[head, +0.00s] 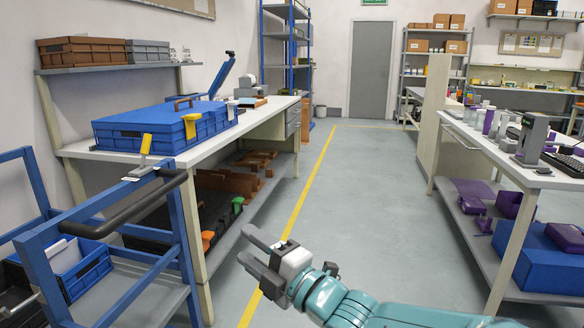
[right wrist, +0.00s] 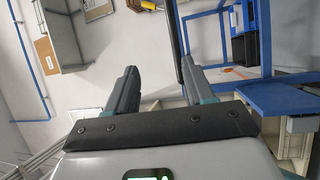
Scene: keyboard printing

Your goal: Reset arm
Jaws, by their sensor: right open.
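My right gripper (head: 254,255) reaches in from the lower right in the head view, over the floor aisle. Its two grey fingers are spread apart with nothing between them. In the right wrist view the fingers of my right gripper (right wrist: 158,88) also stand apart and empty, with the wall behind them. My left gripper is in neither view.
A blue trolley (head: 105,205) stands at the left, beside a workbench (head: 215,140) bearing a blue crate (head: 165,128). A white table (head: 490,150) with a keyboard (head: 566,163) stands at the right. The grey floor aisle (head: 365,190) between them is clear.

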